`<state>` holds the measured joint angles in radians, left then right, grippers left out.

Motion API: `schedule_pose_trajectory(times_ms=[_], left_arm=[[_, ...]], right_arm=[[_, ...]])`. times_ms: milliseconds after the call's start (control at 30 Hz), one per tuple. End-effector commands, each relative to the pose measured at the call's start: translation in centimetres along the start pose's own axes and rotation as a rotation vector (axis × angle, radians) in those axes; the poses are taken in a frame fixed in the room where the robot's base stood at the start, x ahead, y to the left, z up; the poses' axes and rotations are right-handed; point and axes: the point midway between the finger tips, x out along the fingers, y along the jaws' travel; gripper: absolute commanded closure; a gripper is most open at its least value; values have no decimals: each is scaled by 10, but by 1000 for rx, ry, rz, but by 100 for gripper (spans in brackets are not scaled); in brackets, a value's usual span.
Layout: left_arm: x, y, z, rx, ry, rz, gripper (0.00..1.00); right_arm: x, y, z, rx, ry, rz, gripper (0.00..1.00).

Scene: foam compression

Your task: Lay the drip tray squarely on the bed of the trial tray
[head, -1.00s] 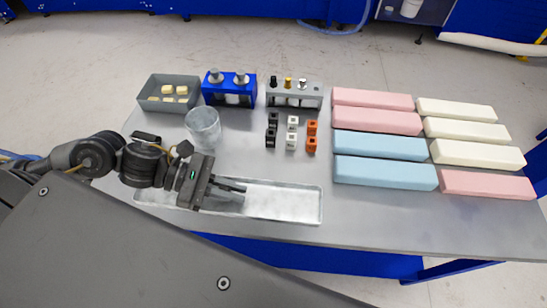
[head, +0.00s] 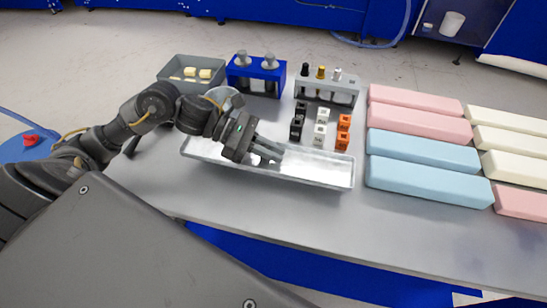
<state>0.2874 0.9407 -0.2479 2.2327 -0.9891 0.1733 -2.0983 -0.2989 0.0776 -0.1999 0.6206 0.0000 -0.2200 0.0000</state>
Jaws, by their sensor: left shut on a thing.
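A long, shallow, shiny metal tray, which I take as the drip tray (head: 318,168), shows in the middle of the head view, angled slightly down to the right. My left gripper (head: 272,152) is over its middle, with its fingers shut on it; the exact grip spot is hard to see. I cannot tell whether the tray touches the surface below. I cannot make out the trial tray as a separate thing; a wide grey surface (head: 290,215) lies under everything. My right gripper is not in view.
Small black, white and orange blocks (head: 320,127) stand close behind the tray. Behind are a grey rack (head: 328,93), a blue rack (head: 257,77) and a grey bin (head: 176,80). A clear cup (head: 220,94) is partly hidden. Foam bars (head: 425,180) lie right. The front is clear.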

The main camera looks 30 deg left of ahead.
Motion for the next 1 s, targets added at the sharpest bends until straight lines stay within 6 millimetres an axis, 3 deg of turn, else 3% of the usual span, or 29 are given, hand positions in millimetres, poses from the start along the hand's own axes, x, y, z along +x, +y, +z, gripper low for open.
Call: schedule_pose_trajectory(times_ms=[300,533,1000], left_arm=[[6,10,-10,-1,-1,1,100],[16,12,-35,-3,-2,0,100],[20,12,-45,4,-1,1,100]], right_arm=[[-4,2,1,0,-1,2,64],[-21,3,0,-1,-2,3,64],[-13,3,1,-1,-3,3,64]])
